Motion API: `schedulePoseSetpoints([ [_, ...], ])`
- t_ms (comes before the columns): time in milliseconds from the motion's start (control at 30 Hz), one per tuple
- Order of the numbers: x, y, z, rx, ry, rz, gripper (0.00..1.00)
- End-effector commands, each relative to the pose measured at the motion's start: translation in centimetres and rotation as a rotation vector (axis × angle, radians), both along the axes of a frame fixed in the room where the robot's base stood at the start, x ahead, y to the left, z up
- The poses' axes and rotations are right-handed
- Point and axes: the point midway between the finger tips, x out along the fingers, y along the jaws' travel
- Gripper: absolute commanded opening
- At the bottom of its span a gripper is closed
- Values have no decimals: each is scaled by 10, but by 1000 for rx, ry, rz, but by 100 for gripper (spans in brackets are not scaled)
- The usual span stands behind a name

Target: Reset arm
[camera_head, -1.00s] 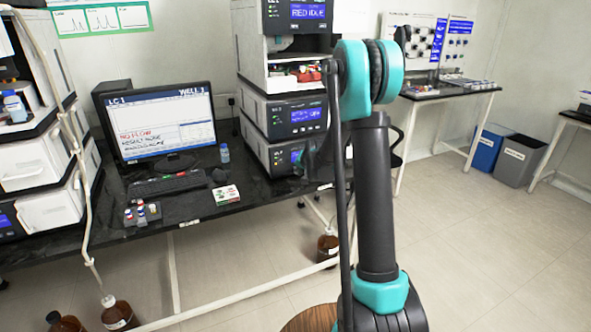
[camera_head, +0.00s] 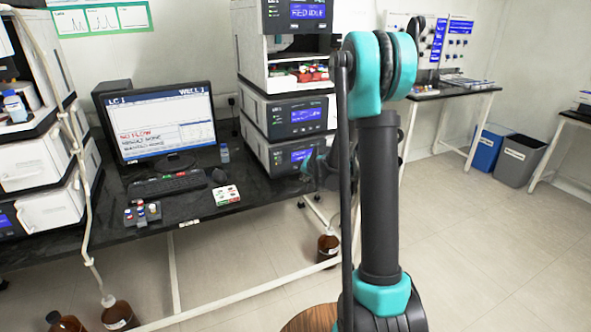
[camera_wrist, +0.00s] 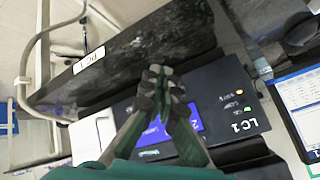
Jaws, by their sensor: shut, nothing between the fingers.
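My gripper (camera_wrist: 160,75) shows in the wrist view with its fingers together and nothing between them. Behind it in that view are the dark front of an instrument labelled LC 1 (camera_wrist: 240,124) and the black bench edge (camera_wrist: 125,50). In the head view my teal and black arm stands upright right of the middle. My gripper is mostly hidden behind the arm there; a dark part of it (camera_head: 318,168) shows just left of the arm, in front of the lower stacked instruments.
A black bench (camera_head: 200,210) holds a monitor (camera_head: 160,125), a keyboard, small vials and a red-white-green box (camera_head: 226,194). Instrument stacks stand at left and centre (camera_head: 288,115). Brown bottles (camera_head: 328,246) are on the floor. Blue and grey bins (camera_head: 520,160) stand at right; floor there is clear.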

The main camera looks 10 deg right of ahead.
Motion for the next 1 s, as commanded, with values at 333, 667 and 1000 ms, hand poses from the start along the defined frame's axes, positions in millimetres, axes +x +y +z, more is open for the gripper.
schedulePoseSetpoints([
  [333,-6,0,2,-7,5,6,0],
  [667,-112,-8,28,-123,96,94,0],
  [1000,-257,-20,28,-261,219,214,0],
])
